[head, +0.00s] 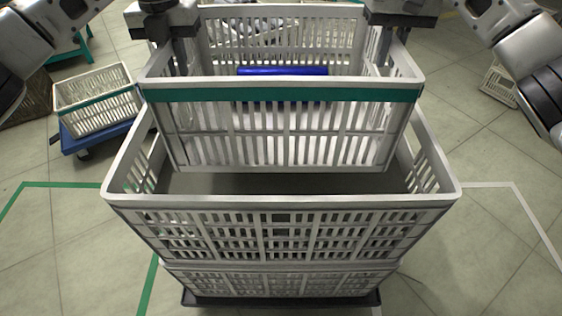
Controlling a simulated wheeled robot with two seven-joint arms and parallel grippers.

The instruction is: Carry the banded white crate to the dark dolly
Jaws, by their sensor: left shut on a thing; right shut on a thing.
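The white crate with a dark green band (280,95) is held level between my two grippers and has a blue cylinder (282,71) inside. My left gripper (182,58) is shut on its left side wall. My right gripper (385,48) is shut on its right side wall. The banded crate overlaps the open top of an unbanded grey-white crate (283,232); I cannot tell how much gap is between them. That crate stands on another similar crate (283,280), on the dark dolly (283,301), of which only the front edge shows.
Another green-banded white crate (98,103) sits on a blue dolly (84,143) at the left. A pale crate (498,84) stands at the far right. Green and white lines mark the tiled floor, which is clear on both sides of the stack.

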